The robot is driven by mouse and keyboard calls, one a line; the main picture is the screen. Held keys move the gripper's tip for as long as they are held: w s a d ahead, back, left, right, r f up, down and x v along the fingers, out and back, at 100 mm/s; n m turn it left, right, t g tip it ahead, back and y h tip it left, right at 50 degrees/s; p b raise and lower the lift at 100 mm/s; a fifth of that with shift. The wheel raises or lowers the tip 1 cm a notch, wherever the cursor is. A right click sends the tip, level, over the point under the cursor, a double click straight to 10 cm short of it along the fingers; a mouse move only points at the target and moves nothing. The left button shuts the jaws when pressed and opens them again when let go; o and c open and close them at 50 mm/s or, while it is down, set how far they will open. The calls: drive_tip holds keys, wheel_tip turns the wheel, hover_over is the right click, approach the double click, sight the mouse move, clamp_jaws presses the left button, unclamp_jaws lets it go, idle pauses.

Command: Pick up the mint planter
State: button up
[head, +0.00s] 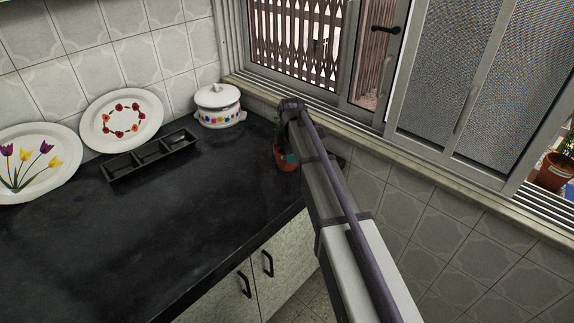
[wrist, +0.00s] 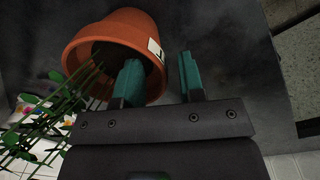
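The mint planter is a terracotta pot (head: 282,163) with green stems, at the right edge of the dark counter, partly hidden by my arm in the head view. In the wrist view the pot (wrist: 118,30) shows its open mouth toward me, with a white label on its rim and the leaves (wrist: 40,122) at the lower left. My gripper (wrist: 158,62) has its teal fingers apart. One finger reaches into the pot's mouth and the other is outside, with the rim between them. A gap shows between the rim and the outer finger.
A white lidded pot (head: 219,104) stands left of the planter in the corner. A black divided tray (head: 150,155) and two decorated plates (head: 122,120) are farther left. The window ledge (head: 375,137) and tiled wall are close on the right. The counter's front is clear.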

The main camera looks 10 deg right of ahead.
clamp_jaws()
idle(0.3)
idle(0.3)
